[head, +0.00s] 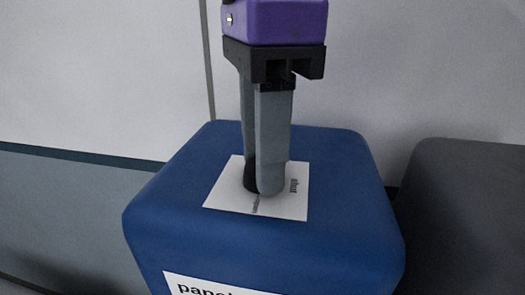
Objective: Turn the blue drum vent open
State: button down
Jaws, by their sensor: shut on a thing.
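The blue drum (175,200) is a rounded blue block in the middle of the head view. A white label plate (226,197) lies on its top, with small print at its right side and near its front edge. My gripper (260,185) points down from above, and its two grey fingers reach to the plate. It is shut on the drum vent, which the fingers hide almost entirely. How far the vent is turned cannot be seen. The small print is too small to read surely.
A dark grey rounded block (465,215) stands to the right of the drum. A grey-blue panel (65,215) is at the left. A pale wall (420,70) stands behind. A second white label (210,288) is on the drum's front, cut off by the picture's edge.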

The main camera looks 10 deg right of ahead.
jog(key=shift+m, duration=0.6)
jog(key=c, duration=1)
grip_release()
jog(key=shift+o, duration=0.2)
jog(key=shift+r, duration=0.1)
notch_tip(320, 180, up, 8)
jog(key=p, duration=0.6)
jog(key=shift+f, duration=0.2)
